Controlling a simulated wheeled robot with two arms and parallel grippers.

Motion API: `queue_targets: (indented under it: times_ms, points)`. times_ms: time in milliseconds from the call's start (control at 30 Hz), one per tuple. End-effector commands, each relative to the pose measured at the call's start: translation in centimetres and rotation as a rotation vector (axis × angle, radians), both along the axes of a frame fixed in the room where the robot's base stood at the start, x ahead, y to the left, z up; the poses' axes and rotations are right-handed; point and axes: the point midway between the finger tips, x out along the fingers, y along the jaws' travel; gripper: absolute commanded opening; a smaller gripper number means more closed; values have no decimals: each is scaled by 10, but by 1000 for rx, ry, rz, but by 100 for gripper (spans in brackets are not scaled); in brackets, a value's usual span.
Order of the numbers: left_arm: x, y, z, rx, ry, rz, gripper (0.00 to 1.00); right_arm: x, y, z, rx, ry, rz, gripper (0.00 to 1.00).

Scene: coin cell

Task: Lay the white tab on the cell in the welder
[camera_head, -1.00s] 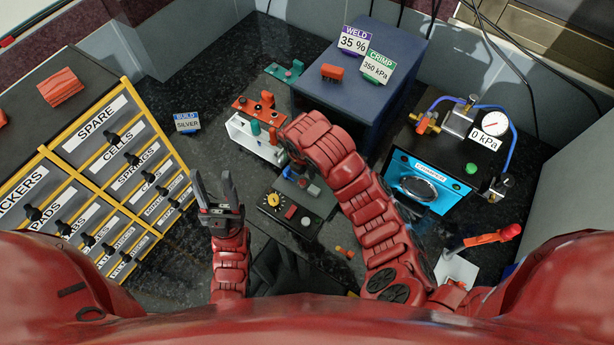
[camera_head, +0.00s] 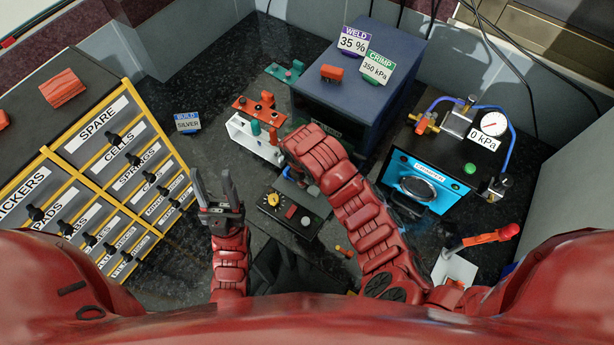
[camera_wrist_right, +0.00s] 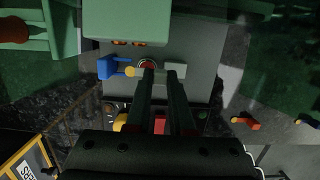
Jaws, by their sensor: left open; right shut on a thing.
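The welder (camera_head: 296,213) stands in the middle of the bench, partly under my right arm. In the right wrist view its grey bed (camera_wrist_right: 205,87) carries a round, silver-rimmed cell (camera_wrist_right: 147,64), partly covered by a fingertip. My right gripper (camera_wrist_right: 160,74) is over the bed, its fingertips close to the cell. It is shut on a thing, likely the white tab. A small pale piece (camera_wrist_right: 175,68) shows at the right fingertip; I cannot tell whether it is the tab. My left gripper (camera_head: 212,187) is open and empty, left of the welder.
A green block (camera_wrist_right: 138,22) with copper tips overhangs the bed's far edge. A blue clamp (camera_wrist_right: 106,67) with a yellow tip (camera_wrist_right: 130,72) sits left of the cell. Labelled drawers (camera_head: 100,175) stand left, the blue crimper (camera_head: 425,180) right. Bench between drawers and welder is mostly clear.

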Motion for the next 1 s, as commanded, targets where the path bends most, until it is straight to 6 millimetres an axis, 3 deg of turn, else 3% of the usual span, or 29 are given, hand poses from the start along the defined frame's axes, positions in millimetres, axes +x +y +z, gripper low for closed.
queue_targets:
  times_ms: [267,300,467,767,967,1000]
  points:
    - [0,0,-6,0,0,0,50,-1,0,-5,-1,3,0,0]
    - [0,0,-6,0,0,0,50,-1,0,-5,-1,4,0,24]
    - [0,0,-6,0,0,0,50,-2,-1,-6,-1,6,-1,51]
    - [0,0,-4,0,0,0,50,-2,-1,-5,-2,9,-2,51]
    - [0,0,21,0,0,0,50,-2,-2,14,-3,8,-2,51]
    - [0,0,8,0,-1,0,50,-1,0,11,2,4,-2,51]
